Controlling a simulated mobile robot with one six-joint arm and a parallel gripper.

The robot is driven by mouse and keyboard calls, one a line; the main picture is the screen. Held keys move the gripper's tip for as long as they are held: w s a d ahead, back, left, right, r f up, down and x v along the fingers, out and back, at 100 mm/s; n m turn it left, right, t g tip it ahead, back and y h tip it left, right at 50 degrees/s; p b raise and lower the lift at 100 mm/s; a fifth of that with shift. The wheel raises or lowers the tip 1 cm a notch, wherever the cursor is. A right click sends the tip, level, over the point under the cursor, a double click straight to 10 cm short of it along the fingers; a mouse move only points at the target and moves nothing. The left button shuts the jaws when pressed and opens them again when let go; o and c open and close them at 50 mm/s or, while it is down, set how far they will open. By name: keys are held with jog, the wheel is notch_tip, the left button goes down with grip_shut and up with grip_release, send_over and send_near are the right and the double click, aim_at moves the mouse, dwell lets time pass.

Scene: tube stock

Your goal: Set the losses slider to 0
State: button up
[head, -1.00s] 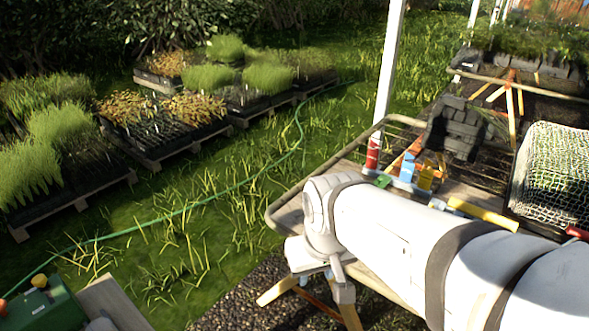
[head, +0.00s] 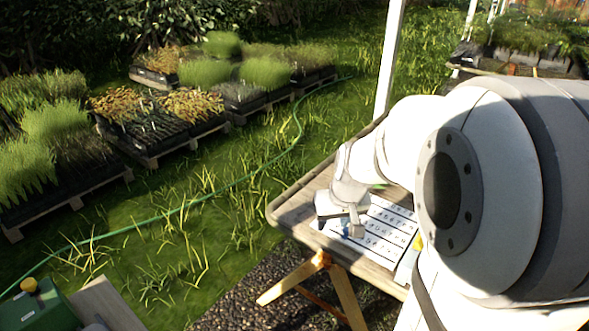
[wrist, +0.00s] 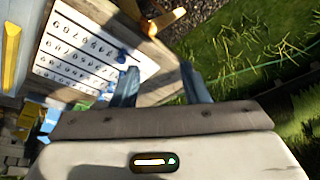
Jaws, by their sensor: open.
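A white board (head: 392,217) with several rows of printed digits lies on the wooden table, partly hidden by my arm in the head view. The wrist view also shows the board (wrist: 75,47), with small blue pieces near the right ends of its rows, one of them a blue slider knob (wrist: 121,57). I cannot read which row is losses. My gripper (wrist: 158,84) is open, its two blue fingers apart with nothing seen between them. In the head view my gripper (head: 352,222) is over the board's left end. The left finger covers part of the board's edge.
The wooden table (head: 292,205) has a raised rail and orange trestle legs (head: 290,277). A yellow bar (wrist: 11,45) lies beside the board. A green box (head: 38,308) stands at lower left. A white post (head: 390,60) rises behind the table. Grass lies left of it.

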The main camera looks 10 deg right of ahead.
jog(key=b, duration=0.1)
send_near(347, 229)
jog(key=shift+m+t+h, duration=0.4)
jog(key=shift+t, duration=0.1)
jog(key=x, duration=0.5)
jog(key=b+x, duration=0.1)
jog(key=x, duration=0.2)
jog(key=shift+s+a+f, duration=0.3)
jog(key=shift+s+a, duration=0.05)
jog(key=shift+a, duration=0.05)
jog(key=shift+c, duration=0.5)
grip_shut()
